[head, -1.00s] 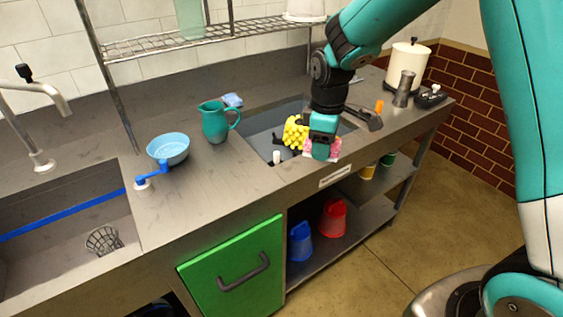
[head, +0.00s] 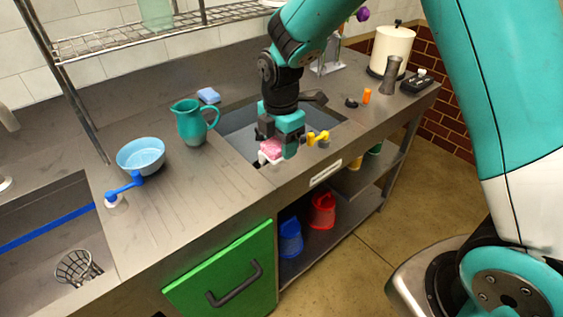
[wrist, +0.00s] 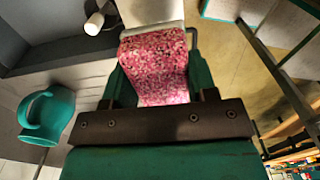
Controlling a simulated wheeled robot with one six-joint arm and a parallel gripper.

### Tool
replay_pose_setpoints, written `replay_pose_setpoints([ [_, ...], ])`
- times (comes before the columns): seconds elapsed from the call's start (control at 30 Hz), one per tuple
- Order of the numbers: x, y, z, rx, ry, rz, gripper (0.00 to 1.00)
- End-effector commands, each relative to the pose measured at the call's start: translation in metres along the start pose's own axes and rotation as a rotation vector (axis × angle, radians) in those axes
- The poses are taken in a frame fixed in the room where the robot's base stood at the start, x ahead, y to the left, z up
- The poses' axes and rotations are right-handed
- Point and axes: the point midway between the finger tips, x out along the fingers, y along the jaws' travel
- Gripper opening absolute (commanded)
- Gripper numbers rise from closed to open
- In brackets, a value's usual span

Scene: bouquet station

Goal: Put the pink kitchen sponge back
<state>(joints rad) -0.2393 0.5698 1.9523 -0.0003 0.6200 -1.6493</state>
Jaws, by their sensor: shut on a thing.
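My gripper (head: 280,146) is low over the front edge of the sink, with its jaws shut on the pink kitchen sponge (head: 270,147). In the wrist view the speckled pink sponge (wrist: 155,65) sits between the fingers of my gripper (wrist: 160,85). A pale block shows at the sponge's far end; I cannot tell whether it belongs to the sponge. I cannot tell whether the sponge touches the counter.
The grey sink (head: 240,125) lies behind. A teal jug (head: 193,122), blue bowl (head: 141,155) and blue sponge (head: 208,95) are left.

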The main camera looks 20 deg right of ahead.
Motion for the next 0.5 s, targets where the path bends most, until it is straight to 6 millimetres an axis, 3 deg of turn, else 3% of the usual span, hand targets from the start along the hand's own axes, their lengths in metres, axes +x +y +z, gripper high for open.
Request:
replay_pose_setpoints([
  [0.1, 0.02, -0.001, 0.001, 0.002, 0.0, -0.003, 0.3],
  [0.33, 0.038, -0.001, 0.002, 0.004, 0.0, -0.002, 0.3],
  [0.5, 0.062, -0.001, 0.002, 0.004, 0.0, -0.003, 0.3],
])
